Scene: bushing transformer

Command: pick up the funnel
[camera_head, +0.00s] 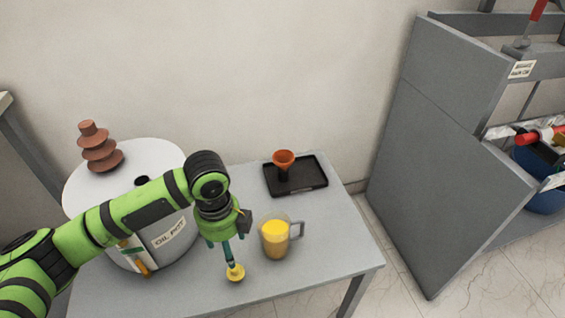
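The orange funnel (283,158) stands with its wide mouth up at the left part of a black tray (309,181), towards the back of the grey table. A dark piece shows around or below its spout; I cannot tell how they join. My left gripper (232,262) points down over the table, in front and to the left of the funnel and well apart from it. A small yellow round part (235,273) is at its fingertips; I cannot tell whether the fingers hold it or are open. My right gripper is not in view.
A jug of yellow liquid (275,239) stands close to the right of my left gripper. A large white oil pot (168,240) with a brown ribbed bushing (101,150) is at left, partly behind my arm. A grey cabinet (440,150) is at right. The table's right front is clear.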

